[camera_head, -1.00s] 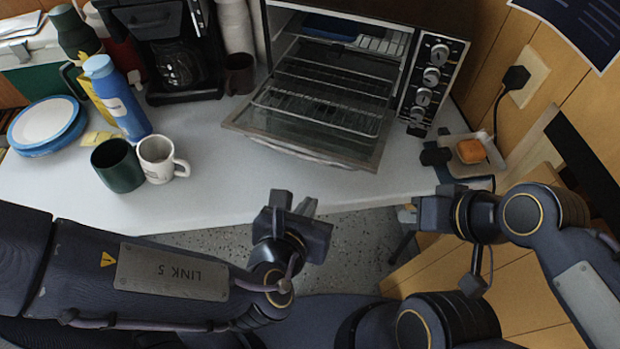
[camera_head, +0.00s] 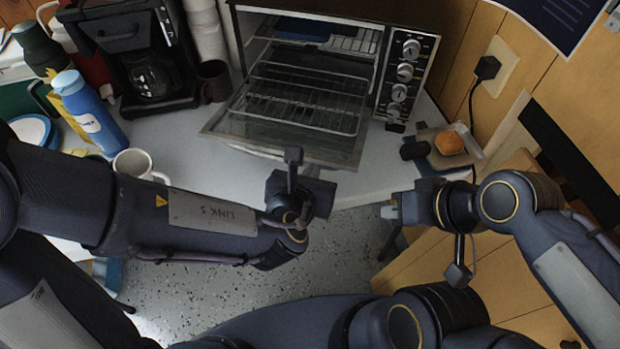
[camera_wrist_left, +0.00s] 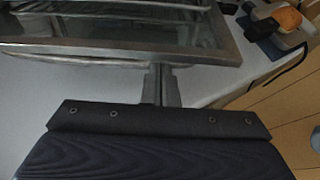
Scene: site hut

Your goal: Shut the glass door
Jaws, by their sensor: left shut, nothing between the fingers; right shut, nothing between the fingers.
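The toaster oven's glass door (camera_head: 284,126) hangs open, lowered toward me over the worktop, with wire racks showing behind and above it. In the left wrist view the door (camera_wrist_left: 100,42) spans the top, its metal front edge facing me. My left gripper (camera_head: 293,158) is shut and empty, just in front of the door's lower edge. In the left wrist view its fingertips (camera_wrist_left: 158,70) are close to that edge; I cannot tell whether they touch. My right gripper (camera_head: 390,207) is shut and empty, right of the door, near the worktop's front edge.
A white mug (camera_head: 138,164) stands behind my left arm, with a blue bottle (camera_head: 90,112) and a coffee maker (camera_head: 150,75) further back. A tray with an orange-brown item (camera_head: 449,143) lies right of the oven. A plugged cord (camera_head: 472,100) hangs on the wall.

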